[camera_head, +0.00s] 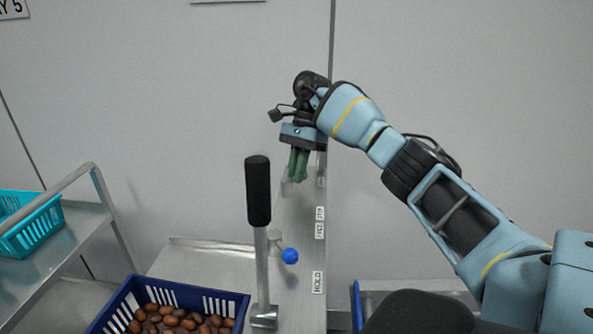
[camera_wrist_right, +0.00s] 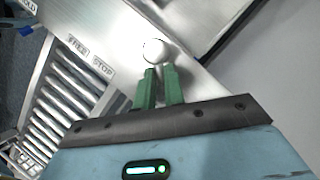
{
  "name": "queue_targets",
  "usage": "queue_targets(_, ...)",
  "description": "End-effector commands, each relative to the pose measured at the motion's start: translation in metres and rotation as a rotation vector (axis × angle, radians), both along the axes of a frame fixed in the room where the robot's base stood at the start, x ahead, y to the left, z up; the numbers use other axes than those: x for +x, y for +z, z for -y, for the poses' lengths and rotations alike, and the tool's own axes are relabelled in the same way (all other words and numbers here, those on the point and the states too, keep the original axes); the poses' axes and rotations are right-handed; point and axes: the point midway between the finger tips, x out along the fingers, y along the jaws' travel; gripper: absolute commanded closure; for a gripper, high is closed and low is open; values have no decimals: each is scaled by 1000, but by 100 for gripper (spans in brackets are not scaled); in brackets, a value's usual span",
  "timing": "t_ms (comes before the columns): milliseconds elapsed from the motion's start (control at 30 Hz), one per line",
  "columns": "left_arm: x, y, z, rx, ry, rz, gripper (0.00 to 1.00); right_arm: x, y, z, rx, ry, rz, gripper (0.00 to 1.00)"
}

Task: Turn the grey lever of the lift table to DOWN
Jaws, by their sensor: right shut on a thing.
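The grey lever shows in the right wrist view as a pale round knob (camera_wrist_right: 154,50) on a metal strip. My right gripper (camera_wrist_right: 159,70) has its green fingers closed on it at the fingertips. In the head view my right gripper (camera_head: 297,178) points down at the far end of the narrow metal panel (camera_head: 298,300), and its fingers mostly hide the lever. Which label the lever points to cannot be told. My left gripper is not in view.
A blue-knobbed lever (camera_head: 290,256) and a tall black-handled lever (camera_head: 258,190) stand nearer on the panel. Labels include HOLD (camera_head: 317,282) and STOP (camera_wrist_right: 103,66). A blue crate (camera_head: 240,298) of dates is at the front; a teal basket (camera_head: 30,235) is left. A wall stands behind.

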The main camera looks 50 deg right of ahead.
Motion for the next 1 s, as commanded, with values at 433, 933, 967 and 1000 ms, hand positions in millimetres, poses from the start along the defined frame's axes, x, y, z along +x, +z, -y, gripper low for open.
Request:
queue_targets(433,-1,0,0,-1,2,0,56,0,0,0,-1,1,1,67)
queue_targets(933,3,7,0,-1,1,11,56,3,28,10,0,-2,6,67)
queue_targets(967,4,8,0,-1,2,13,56,4,32,11,1,-1,5,67)
queue_targets(1000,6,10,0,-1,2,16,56,4,36,13,0,-1,3,67)
